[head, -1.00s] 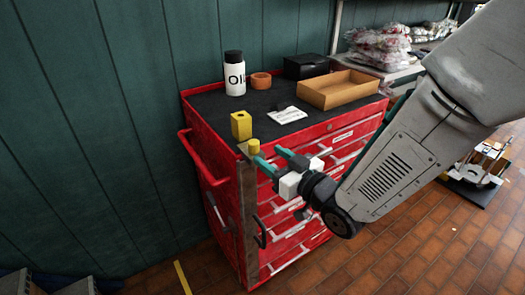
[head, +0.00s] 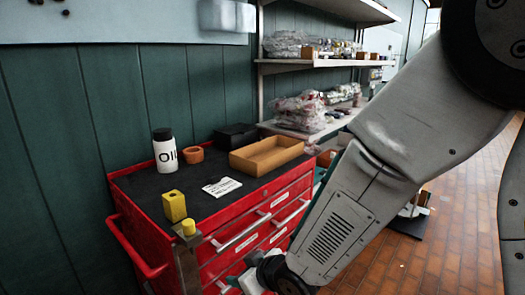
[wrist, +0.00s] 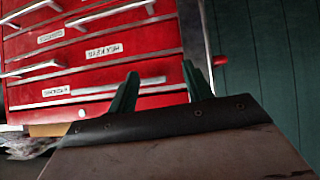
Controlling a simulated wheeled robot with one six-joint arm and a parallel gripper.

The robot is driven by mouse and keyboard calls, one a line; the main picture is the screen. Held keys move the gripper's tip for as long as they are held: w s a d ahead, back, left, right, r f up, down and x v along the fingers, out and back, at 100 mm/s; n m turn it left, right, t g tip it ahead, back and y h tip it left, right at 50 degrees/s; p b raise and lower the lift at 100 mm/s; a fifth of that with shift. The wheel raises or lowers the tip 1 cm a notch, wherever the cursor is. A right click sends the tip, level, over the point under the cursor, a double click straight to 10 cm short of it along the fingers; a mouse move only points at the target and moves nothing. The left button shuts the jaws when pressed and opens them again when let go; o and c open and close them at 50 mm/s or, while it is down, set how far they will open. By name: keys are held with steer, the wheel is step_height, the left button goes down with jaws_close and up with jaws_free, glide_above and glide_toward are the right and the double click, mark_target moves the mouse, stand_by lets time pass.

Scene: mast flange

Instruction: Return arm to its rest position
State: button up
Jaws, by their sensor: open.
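My gripper shows in the wrist view (wrist: 161,85), with its two green fingers apart and nothing between them. Red drawer fronts of the tool cabinet (wrist: 100,70) appear behind the fingers there. The red tool cabinet (head: 230,250) stands left of my arm. A yellow block with a hole (head: 174,206) stands on its dark top, near the front left corner.
On the cabinet top are a white OIL bottle (head: 166,150), an orange-brown ring (head: 193,155), a black box (head: 236,136), a cardboard tray (head: 265,155) and a white card (head: 222,187). Loaded shelves (head: 310,60) stand behind. Brick floor (head: 450,240) lies to the right.

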steer(key=s+d+r+m+g+h, duration=0.2)
steer(key=s+d+r+h, duration=0.15)
steer(key=d, duration=0.65)
steer(key=s+d+r+m+g+h, duration=0.2)
steer(key=s+d+h, duration=0.2)
steer(key=d, duration=0.5)
steer(key=s+d+r+m+g, duration=0.1)
steer(key=s+d+r+m, duration=0.4)
steer(key=s+d+r, duration=0.7)
steer(key=shift+s+d+r+m+g, duration=0.35)
steer(key=shift+s+r, duration=0.25)
steer(key=shift+s, duration=0.65)
